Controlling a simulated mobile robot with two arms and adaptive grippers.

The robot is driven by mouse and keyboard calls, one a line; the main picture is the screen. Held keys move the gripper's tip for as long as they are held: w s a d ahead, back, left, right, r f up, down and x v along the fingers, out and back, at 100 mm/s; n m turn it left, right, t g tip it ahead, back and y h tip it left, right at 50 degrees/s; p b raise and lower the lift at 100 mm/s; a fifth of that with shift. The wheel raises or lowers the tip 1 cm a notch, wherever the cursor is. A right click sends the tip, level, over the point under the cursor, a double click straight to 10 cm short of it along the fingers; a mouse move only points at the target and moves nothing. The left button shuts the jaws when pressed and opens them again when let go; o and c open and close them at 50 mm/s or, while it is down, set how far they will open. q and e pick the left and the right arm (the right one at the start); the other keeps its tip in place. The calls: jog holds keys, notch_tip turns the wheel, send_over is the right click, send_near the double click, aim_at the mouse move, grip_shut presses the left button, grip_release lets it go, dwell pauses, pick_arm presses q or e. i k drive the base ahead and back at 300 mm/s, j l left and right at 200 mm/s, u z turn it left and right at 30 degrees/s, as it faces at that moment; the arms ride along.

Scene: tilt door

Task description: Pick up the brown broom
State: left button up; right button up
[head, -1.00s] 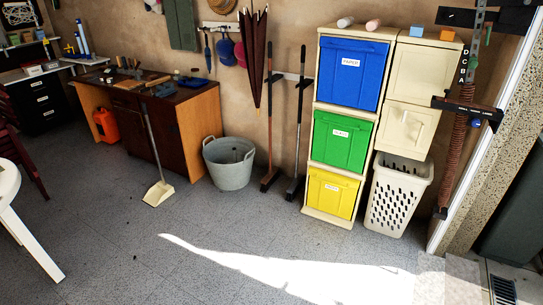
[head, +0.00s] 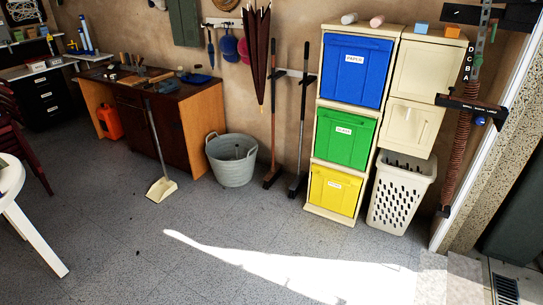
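Neither of my grippers shows in the head view.
A grey bucket (head: 232,165) stands left of the brooms. A recycling cabinet (head: 317,206) and a white laundry basket (head: 400,195) stand right. A long-handled dustpan (head: 161,188) is by the workbench (head: 205,135). A white table (head: 12,185) is at left. The middle floor is clear.

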aim_at(276, 171)
jog(key=i+u, duration=0.2)
jog(key=i, duration=2.8)
